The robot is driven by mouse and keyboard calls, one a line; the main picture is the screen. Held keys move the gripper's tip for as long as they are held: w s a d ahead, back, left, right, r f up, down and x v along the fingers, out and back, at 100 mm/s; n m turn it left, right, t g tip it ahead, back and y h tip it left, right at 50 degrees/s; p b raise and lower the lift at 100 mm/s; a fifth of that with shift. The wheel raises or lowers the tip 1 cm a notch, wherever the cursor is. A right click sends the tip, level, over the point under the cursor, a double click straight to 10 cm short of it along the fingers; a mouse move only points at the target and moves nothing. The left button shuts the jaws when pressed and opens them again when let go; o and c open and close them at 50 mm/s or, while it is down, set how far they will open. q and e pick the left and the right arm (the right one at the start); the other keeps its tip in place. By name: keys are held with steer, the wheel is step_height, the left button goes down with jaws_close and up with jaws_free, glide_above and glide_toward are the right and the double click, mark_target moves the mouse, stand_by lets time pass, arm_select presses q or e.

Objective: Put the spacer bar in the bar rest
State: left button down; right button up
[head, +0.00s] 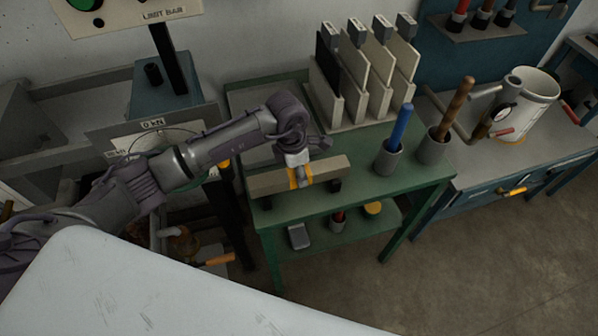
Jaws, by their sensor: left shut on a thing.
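The spacer bar (268,183) is a long beige-grey block near the front edge of the green table, lying roughly level. My right gripper is not in view.
A rack of upright pale plates (378,80) stands at the table's back. Two grey cups hold a blue-handled tool (400,128) and a brown-handled one (455,105) to the right. A dial gauge (150,140) stands left, behind my arm. The lower shelf holds small items.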

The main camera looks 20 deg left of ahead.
arm_select(q)
steer(key=shift+f, duration=0.8)
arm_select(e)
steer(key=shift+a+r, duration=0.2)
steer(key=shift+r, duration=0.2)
arm_select(q)
steer(key=shift+f, duration=0.1)
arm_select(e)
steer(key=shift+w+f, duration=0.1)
arm_select(q)
steer(key=c, duration=0.6)
jaws_free()
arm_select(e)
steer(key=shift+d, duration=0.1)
